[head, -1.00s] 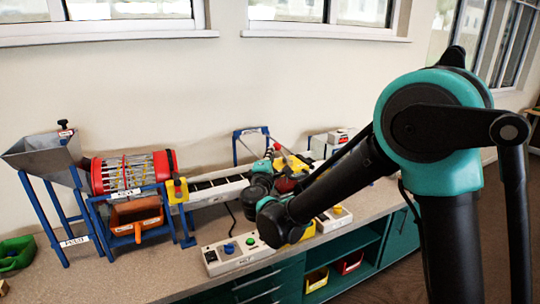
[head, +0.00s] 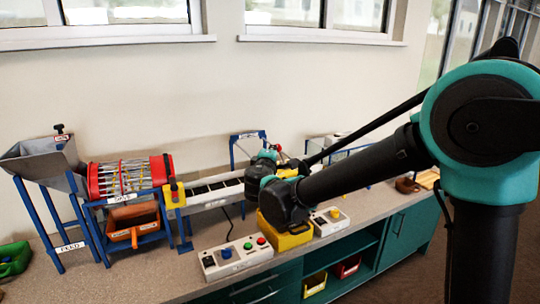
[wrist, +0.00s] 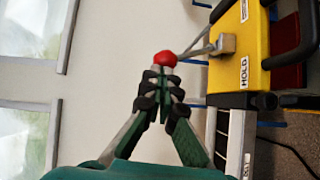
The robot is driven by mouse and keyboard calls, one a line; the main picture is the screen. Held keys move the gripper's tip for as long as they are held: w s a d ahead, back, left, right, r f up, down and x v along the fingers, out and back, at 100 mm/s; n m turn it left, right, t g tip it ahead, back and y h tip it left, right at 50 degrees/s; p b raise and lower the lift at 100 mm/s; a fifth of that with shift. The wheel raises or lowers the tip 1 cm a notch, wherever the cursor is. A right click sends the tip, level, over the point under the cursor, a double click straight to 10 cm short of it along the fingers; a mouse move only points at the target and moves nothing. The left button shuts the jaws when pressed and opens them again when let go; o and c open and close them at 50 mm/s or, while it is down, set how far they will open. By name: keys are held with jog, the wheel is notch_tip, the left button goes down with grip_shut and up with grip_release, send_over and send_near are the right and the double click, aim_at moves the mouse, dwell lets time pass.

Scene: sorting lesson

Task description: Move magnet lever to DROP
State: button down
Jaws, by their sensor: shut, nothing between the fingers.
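In the wrist view the lever's red ball knob (wrist: 165,58) sits at the end of a thin metal rod. The rod runs to a metal bracket (wrist: 226,44) on a yellow housing (wrist: 240,65), with a HOLD label beside it. A second label at the picture's top edge is cut off and unreadable. My gripper (wrist: 163,80) is shut and empty, its tips right at the knob; I cannot tell whether they touch it. In the head view my arm hides the gripper and most of the lever station; a small red knob (head: 278,148) shows just above it.
A conveyor (head: 215,190) runs along the counter from a red drum (head: 130,176) and grey hopper (head: 42,160). A blue frame (head: 247,150) stands behind.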

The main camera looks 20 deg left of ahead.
jog(key=w+d+r+m+g, duration=0.2)
jog(key=w+d+m+g, duration=0.2)
jog(key=w+m+g, duration=0.1)
jog(key=shift+d+y, duration=0.2)
jog(key=shift+y, duration=0.2)
jog(key=shift+w+r, duration=0.15)
jog(key=shift+r, duration=0.75)
jog(key=shift+r, duration=0.1)
